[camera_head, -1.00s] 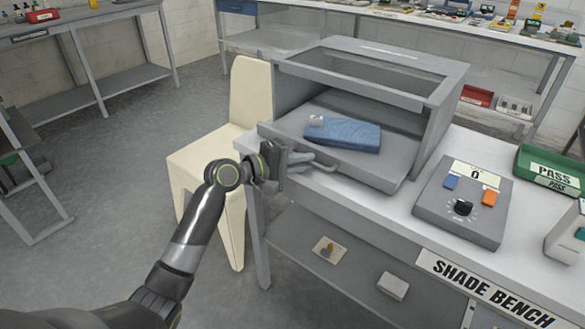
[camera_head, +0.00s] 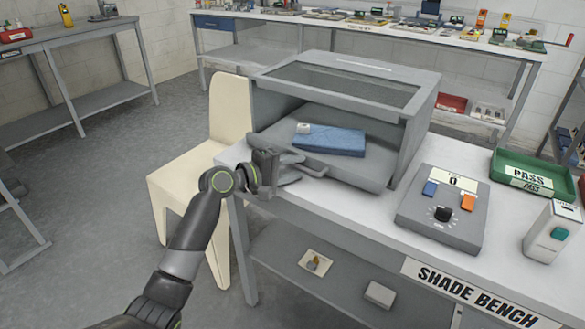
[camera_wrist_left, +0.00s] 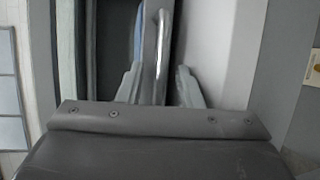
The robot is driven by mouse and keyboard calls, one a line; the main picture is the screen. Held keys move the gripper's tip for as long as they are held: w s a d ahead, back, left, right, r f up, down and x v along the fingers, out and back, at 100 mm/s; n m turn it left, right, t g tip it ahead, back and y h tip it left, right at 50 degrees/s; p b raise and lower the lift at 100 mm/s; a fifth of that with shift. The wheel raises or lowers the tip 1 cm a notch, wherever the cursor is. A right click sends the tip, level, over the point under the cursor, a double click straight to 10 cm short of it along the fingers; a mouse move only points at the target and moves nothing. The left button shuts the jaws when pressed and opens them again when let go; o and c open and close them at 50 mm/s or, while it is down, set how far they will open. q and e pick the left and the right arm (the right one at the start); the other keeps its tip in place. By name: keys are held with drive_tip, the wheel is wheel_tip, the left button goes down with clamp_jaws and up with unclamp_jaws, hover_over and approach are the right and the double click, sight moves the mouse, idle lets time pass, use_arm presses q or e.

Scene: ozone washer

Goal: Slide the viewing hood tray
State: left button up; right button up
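The viewing hood (camera_head: 345,85) is a grey box with a dark window on top, standing on the bench. Its grey tray (camera_head: 352,170) sticks out a little from the open front. A folded blue cloth (camera_head: 335,143) with a small white item lies on it. My left gripper (camera_head: 295,172) is at the tray's front, by its handle (camera_head: 312,170). In the left wrist view the handle (camera_wrist_left: 161,42) and tray edge lie between my spread fingers (camera_wrist_left: 158,88), with gaps showing on both sides. My right gripper is out of view.
A grey control box (camera_head: 442,208), a green PASS bin (camera_head: 535,177) and a white device (camera_head: 552,232) stand right of the hood on the white bench (camera_head: 310,200). A cream chair (camera_head: 230,110) stands close at the left. Shelves hold small items below.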

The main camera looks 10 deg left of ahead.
use_arm(q)
drive_tip(key=p+v, duration=0.1)
drive_tip(key=v, duration=1.6)
drive_tip(key=shift+a, duration=0.15)
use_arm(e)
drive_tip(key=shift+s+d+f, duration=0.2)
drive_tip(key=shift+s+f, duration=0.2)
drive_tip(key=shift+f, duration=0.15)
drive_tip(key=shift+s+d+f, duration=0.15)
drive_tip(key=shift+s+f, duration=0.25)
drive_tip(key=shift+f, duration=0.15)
use_arm(q)
drive_tip(key=shift+s, duration=0.15)
drive_tip(key=shift+c, duration=0.3)
